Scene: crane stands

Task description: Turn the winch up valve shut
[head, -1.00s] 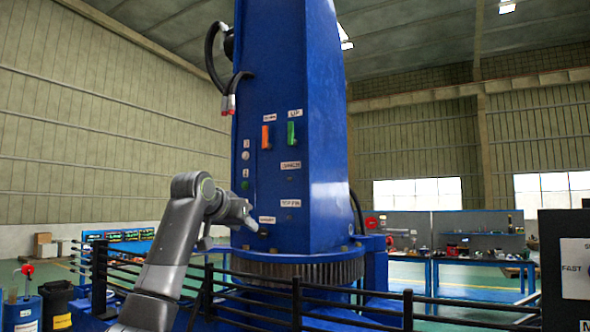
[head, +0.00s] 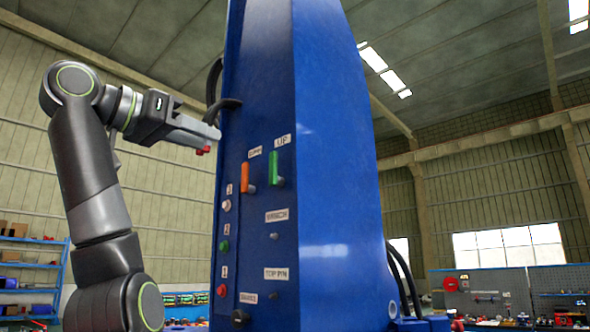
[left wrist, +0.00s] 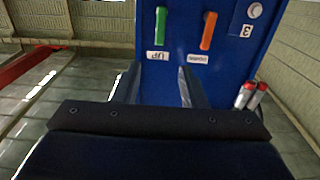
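The winch UP valve has a green handle (head: 274,167) standing upright on the blue crane column, below its UP label. The orange DOWN handle (head: 245,177) is upright just left of it. My left gripper (head: 212,137) is left of the column in the head view, above the handles' level and apart from them. In the left wrist view, which is upside down, its two fingers (left wrist: 157,85) are spread with nothing between them. The green handle (left wrist: 160,22) and the orange handle (left wrist: 208,30) lie beyond the fingertips. My right gripper is out of view.
The blue column (head: 335,200) also carries coloured buttons (head: 225,245) and small knobs. Red-tipped hose couplings (left wrist: 256,97) hang close to the gripper; a black hose (head: 215,85) runs above. A shelf (head: 30,265) and workbenches stand behind.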

